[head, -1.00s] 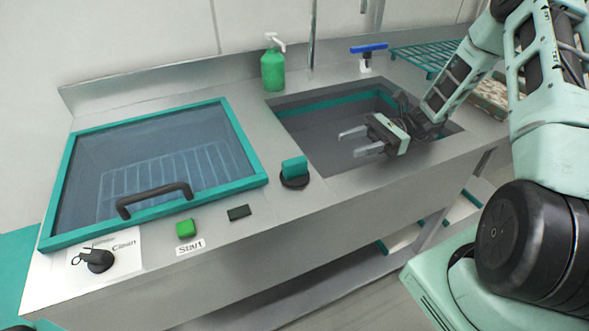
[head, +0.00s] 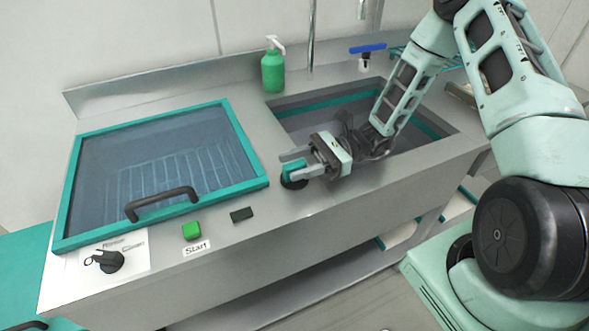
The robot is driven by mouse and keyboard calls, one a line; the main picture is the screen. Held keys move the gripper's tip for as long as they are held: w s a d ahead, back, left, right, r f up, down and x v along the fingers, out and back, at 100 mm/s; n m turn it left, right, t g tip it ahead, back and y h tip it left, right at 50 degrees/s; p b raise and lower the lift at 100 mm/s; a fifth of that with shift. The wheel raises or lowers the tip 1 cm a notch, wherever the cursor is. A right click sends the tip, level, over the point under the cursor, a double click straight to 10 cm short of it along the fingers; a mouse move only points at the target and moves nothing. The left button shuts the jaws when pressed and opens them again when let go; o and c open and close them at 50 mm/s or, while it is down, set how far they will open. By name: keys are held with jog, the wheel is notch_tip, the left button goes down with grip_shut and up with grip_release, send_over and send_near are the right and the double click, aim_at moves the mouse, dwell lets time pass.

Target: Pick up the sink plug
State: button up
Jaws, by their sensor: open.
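The sink plug (head: 293,181) is a dark round disc with a teal block handle on top. It sits on the steel counter, just left of the sink basin (head: 290,123). My gripper (head: 287,164) is open and reaches in from the right. Its two pale fingers are at the teal handle, one on the far side and one on the near side as seen here. The gripper covers part of the handle, so I cannot tell whether the fingers touch it.
A glass-lidded unit with a teal frame (head: 261,183) and dark handle fills the left counter. A green soap bottle (head: 273,72) and a blue-handled tap (head: 367,48) stand behind.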

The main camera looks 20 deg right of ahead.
jog(key=shift+a, duration=0.4)
grip_shut()
jog(key=shift+r, duration=0.1)
